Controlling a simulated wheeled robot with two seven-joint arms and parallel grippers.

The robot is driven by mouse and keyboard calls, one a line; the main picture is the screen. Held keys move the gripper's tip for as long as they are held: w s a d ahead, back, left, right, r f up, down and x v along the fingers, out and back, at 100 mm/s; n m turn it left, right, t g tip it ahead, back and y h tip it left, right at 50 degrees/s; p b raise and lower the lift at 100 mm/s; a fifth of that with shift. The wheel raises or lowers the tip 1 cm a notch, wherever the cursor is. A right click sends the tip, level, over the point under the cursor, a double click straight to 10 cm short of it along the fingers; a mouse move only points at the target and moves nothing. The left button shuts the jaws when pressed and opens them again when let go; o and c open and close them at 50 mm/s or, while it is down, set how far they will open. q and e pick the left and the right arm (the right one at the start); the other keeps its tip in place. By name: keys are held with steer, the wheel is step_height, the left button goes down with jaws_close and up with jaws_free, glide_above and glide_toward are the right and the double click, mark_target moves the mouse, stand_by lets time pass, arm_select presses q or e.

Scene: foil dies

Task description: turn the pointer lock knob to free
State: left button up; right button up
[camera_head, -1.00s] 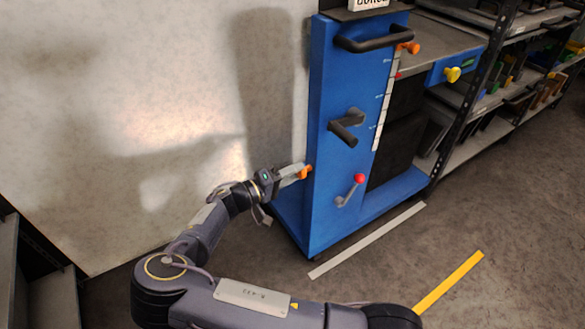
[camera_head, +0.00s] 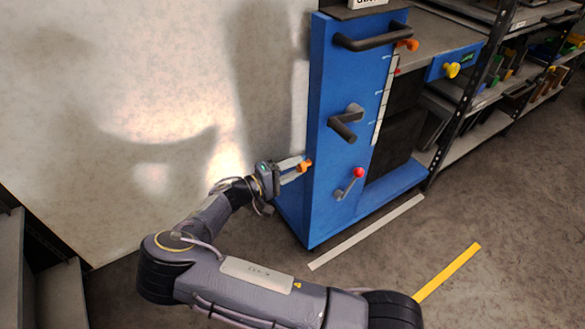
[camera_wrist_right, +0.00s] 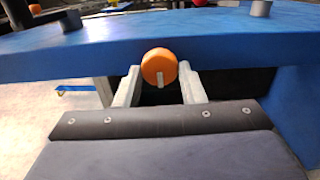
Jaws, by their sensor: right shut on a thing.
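An orange knob (camera_head: 305,165) sits on the left side of the blue cabinet (camera_head: 322,215), low down. It also shows in the right wrist view (camera_wrist_right: 159,67) as a round orange face with a short white line pointing down. My right gripper (camera_head: 298,168) is shut on this knob, with a pale finger on each side of it; its fingers also show in the wrist view (camera_wrist_right: 157,88). I cannot read any lock or free marking. My left gripper is not in view.
The cabinet front carries a black bar handle (camera_head: 372,37), a black crank handle (camera_head: 346,122) and a red-tipped lever (camera_head: 350,182). A yellow knob (camera_head: 452,70) is at the right. Shelving (camera_head: 500,100) stands behind.

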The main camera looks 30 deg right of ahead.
steer(key=o, duration=1)
steer(key=a, duration=0.7)
steer(key=shift+s+a+p, duration=0.35)
steer(key=shift+a+p, duration=0.05)
